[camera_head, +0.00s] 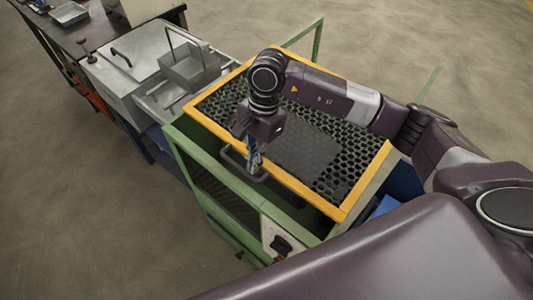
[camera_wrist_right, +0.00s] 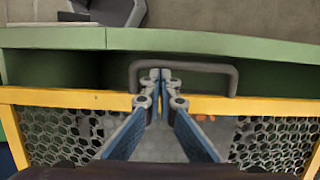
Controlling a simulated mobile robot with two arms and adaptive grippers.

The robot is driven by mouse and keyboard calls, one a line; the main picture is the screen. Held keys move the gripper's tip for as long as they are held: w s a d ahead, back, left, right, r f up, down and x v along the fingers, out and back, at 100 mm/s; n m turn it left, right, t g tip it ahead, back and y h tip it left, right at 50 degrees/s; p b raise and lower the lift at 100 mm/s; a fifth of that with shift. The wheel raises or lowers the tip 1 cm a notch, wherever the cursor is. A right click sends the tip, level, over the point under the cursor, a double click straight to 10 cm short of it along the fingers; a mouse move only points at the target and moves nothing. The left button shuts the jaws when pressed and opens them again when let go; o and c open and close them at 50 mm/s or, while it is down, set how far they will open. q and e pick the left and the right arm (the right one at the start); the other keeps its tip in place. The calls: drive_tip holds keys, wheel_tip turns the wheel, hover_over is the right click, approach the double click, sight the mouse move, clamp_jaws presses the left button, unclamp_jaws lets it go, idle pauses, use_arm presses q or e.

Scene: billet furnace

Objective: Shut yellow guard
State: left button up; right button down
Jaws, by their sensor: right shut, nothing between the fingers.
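The yellow guard (camera_head: 346,213) is a yellow-framed panel of dark mesh over the green machine frame (camera_head: 202,165). An open gap shows between its near edge and the green frame. In the wrist view its yellow edge (camera_wrist_right: 60,97) runs across the middle, with a dark grey bar handle (camera_wrist_right: 205,67) on it. My right gripper (camera_head: 254,168) points down at this edge, beside the handle. In the wrist view its fingertips (camera_wrist_right: 160,76) are together with nothing between them, inside the handle's outline. I cannot tell whether they touch the handle. My left gripper is out of view.
A grey metal box (camera_head: 125,62) with a handle and a small tray (camera_head: 188,70) stand left of the guard. A dark workbench (camera_head: 85,30) is at the upper left. A control panel with a black knob (camera_head: 282,243) is on the near side. Concrete floor lies around.

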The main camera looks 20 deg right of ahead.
drive_tip(key=s+a+b, duration=0.1)
drive_tip(key=a, duration=0.1)
drive_tip(key=s+a+b, duration=0.1)
drive_tip(key=a, duration=0.1)
drive_tip(key=s+a, duration=0.1)
drive_tip(key=a, duration=0.1)
drive_tip(key=shift+s+a+f+b, duration=0.2)
drive_tip(key=shift+a+b, duration=0.1)
drive_tip(key=shift+b, duration=0.1)
drive_tip(key=shift+s+a+r, duration=0.2)
drive_tip(key=shift+s+a, duration=0.15)
drive_tip(key=shift+a, duration=0.25)
